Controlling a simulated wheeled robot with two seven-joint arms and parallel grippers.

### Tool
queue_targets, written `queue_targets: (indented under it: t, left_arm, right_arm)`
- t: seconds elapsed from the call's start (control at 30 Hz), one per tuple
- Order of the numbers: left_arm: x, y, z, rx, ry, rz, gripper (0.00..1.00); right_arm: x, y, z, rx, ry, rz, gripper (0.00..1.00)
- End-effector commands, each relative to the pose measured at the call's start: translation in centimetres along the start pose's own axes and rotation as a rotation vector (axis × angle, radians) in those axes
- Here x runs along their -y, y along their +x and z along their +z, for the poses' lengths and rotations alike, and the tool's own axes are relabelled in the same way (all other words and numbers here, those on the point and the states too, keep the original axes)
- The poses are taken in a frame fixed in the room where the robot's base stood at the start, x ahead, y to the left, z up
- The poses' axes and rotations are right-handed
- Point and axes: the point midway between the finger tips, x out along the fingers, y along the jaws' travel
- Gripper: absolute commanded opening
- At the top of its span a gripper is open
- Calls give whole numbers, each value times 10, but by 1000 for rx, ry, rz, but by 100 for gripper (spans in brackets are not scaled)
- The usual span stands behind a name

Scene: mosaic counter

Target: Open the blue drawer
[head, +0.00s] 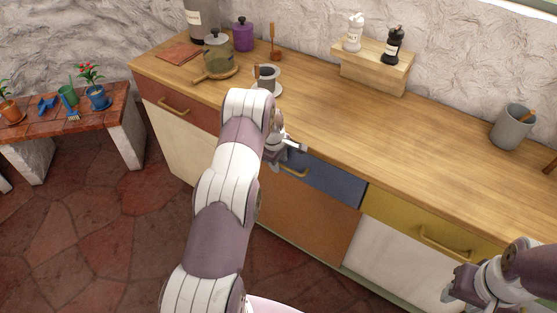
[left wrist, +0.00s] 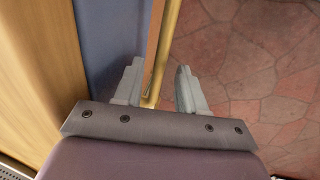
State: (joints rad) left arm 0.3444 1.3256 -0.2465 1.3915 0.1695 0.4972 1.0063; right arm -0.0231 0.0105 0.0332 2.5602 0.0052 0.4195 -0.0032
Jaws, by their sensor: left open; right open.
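The blue drawer (head: 335,183) is in the middle of the counter front in the head view and looks shut. Its brass handle (head: 293,172) is partly hidden by my left gripper (head: 291,147). In the left wrist view the blue front (left wrist: 103,35) is at the left, and the handle (left wrist: 167,40) runs down between the two fingers of my left gripper (left wrist: 158,88), closer to the left finger. The left gripper is open, with a gap beside the right finger. My right gripper (head: 462,287) is open at the lower right, away from the blue drawer.
A yellow drawer (head: 420,222) is right of the blue one, and a red-brown drawer (head: 180,103) is at the left. A cup on a saucer (head: 267,78) stands on the wooden counter (head: 330,125) behind my left arm. The stone floor (head: 110,220) is clear.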

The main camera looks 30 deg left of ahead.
Motion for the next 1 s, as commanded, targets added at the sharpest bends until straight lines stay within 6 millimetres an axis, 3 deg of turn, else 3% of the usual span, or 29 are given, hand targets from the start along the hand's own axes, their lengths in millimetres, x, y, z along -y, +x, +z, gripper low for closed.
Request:
queue_targets:
  t: [0.27, 0.4, 0.77, 1.0]
  left_arm:
    - [0, 1, 0, 0, 0, 0, 40]
    - [0, 1, 0, 0, 0, 0, 0]
    - [8, -2, 0, 0, -1, -2, 0]
    - [44, -10, 0, 2, -2, -5, 0]
  right_arm:
    - [0, 0, 0, 0, 0, 0, 43]
    - [0, 0, 0, 0, 0, 0, 43]
    - [0, -4, 0, 0, 0, 0, 43]
    - [0, -13, -2, 0, 0, 0, 43]
